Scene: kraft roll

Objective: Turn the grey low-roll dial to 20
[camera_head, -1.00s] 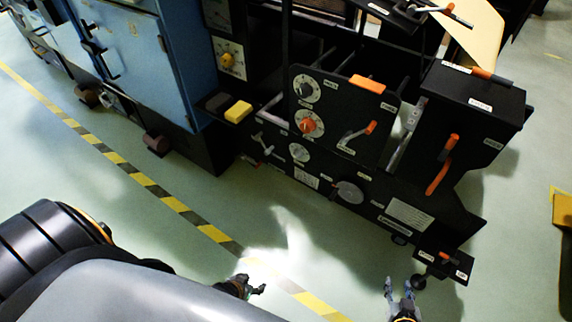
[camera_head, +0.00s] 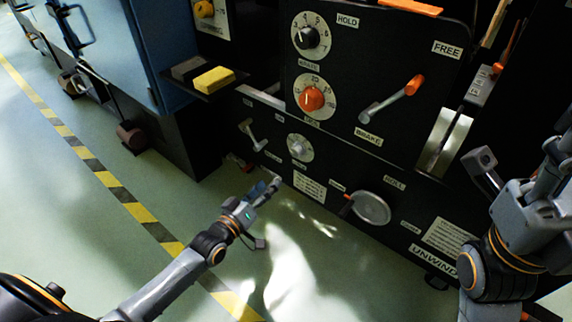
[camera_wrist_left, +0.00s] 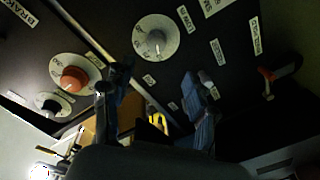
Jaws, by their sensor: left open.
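The grey low-roll dial (camera_head: 300,148) sits low on the black machine panel, below the orange dial. In the left wrist view the grey dial (camera_wrist_left: 156,37) shows above the gap between my fingers. Its reading is too small to tell. My left gripper (camera_head: 268,186) is just below and left of the dial in the head view, apart from it. In the wrist view my left gripper (camera_wrist_left: 155,88) has its two fingers spread with nothing between them. My right gripper (camera_head: 522,152) is raised at the right edge, in front of the panel; its jaws are unclear.
The orange dial (camera_head: 312,98) and black dial (camera_head: 310,37) are above. A small lever (camera_head: 252,136) is left of the grey dial; a brake lever (camera_head: 392,99) and round grey disc (camera_head: 371,208) are right. A yellow block (camera_head: 214,80) sits on a shelf. Floor in front is clear.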

